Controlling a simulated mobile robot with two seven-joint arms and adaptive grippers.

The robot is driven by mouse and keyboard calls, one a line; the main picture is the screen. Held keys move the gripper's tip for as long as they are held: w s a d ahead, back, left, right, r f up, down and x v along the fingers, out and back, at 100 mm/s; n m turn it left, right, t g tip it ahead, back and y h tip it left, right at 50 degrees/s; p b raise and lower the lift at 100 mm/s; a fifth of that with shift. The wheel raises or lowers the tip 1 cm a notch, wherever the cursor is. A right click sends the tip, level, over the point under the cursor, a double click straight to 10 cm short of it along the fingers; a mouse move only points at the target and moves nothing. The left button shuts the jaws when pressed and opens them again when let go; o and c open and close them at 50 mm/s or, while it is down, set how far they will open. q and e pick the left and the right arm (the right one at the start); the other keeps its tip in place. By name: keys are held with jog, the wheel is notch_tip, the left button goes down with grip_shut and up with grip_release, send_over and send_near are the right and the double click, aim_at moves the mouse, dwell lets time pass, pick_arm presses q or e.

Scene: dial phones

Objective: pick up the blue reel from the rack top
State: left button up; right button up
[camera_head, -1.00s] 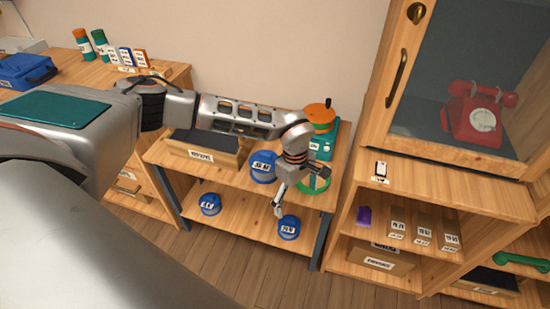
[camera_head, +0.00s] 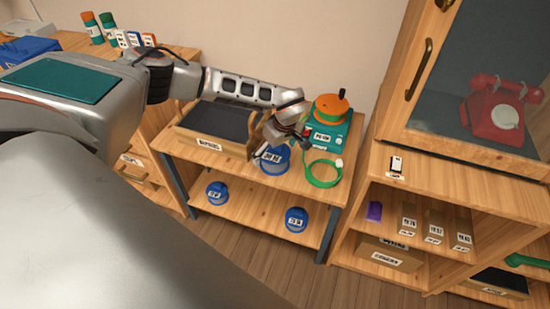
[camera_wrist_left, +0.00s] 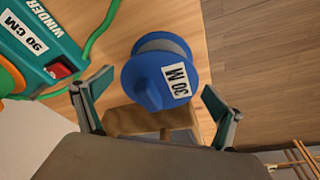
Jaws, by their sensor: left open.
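The blue reel (camera_head: 274,163) stands on the rack top (camera_head: 225,158), partly hidden behind my left gripper in the head view. In the left wrist view the blue reel (camera_wrist_left: 158,76) carries a white "30 M" label. My left gripper (camera_head: 280,144) is over the reel, open and empty. In the left wrist view its two fingers (camera_wrist_left: 160,95) are spread, with the reel between and beyond them. I cannot tell whether a finger touches it. My right gripper is not in view.
A teal winder (camera_head: 323,137) with an orange top and a green cord loop (camera_head: 322,174) is right of the reel. A wooden tray (camera_head: 214,145) is on its left. Two more blue reels (camera_head: 217,192) (camera_head: 296,219) sit on the lower shelf. A cabinet (camera_head: 382,150) stands at right.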

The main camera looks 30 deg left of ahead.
pick_arm(q)
jog(key=shift+w+a+f, duration=0.1)
jog(key=shift+w+f, duration=0.05)
jog(key=shift+f, duration=0.45)
jog(key=shift+r, duration=0.1)
jog(key=c, duration=1.6)
jog(key=shift+c, duration=0.2)
